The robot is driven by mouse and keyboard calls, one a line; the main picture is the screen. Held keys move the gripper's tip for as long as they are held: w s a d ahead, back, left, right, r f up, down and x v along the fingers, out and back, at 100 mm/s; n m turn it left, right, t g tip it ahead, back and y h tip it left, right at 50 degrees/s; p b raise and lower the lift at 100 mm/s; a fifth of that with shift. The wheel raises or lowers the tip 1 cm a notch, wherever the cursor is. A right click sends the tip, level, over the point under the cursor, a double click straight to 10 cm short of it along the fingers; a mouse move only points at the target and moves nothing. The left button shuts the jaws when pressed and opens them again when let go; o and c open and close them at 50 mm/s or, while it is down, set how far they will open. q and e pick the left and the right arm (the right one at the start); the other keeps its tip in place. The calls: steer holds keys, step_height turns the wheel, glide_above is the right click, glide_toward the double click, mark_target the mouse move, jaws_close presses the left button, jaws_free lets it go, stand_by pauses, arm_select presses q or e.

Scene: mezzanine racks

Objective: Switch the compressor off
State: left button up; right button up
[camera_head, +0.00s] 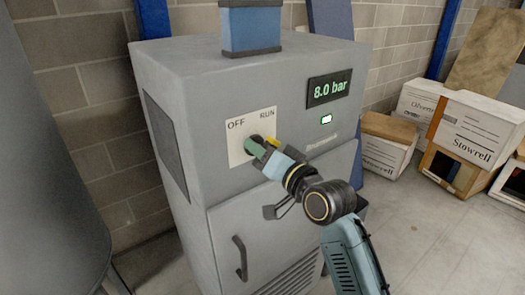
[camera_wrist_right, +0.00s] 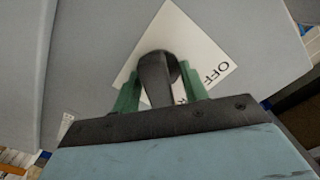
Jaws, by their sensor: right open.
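My right gripper (camera_head: 262,150) is at the plate and partly hides the switch. In the right wrist view, the dark switch knob (camera_wrist_right: 155,80) lies between the green fingers of my right gripper (camera_wrist_right: 160,88), which are open around it. I cannot tell whether they touch it, or which mark it points to. My left gripper is out of view.
A door handle (camera_head: 240,258) sticks out below the plate. A blue and grey object (camera_head: 250,28) stands on top of the cabinet. Cartons (camera_head: 477,130) stand on the floor at right, and a brick wall (camera_head: 85,70) is behind. Floor (camera_head: 430,235) is clear at lower right.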

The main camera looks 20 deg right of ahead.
steer(key=shift+c, duration=0.2)
jaws_close()
steer(key=n+p, duration=0.3)
steer(key=shift+r, duration=0.15)
steer(key=n+p, duration=0.3)
steer(key=n, duration=0.1)
steer(key=shift+n, duration=0.4)
steer(key=n+p, duration=0.3)
steer(key=n, duration=0.1)
steer(key=shift+n+p, duration=1)
steer(key=shift+n, duration=1.1)
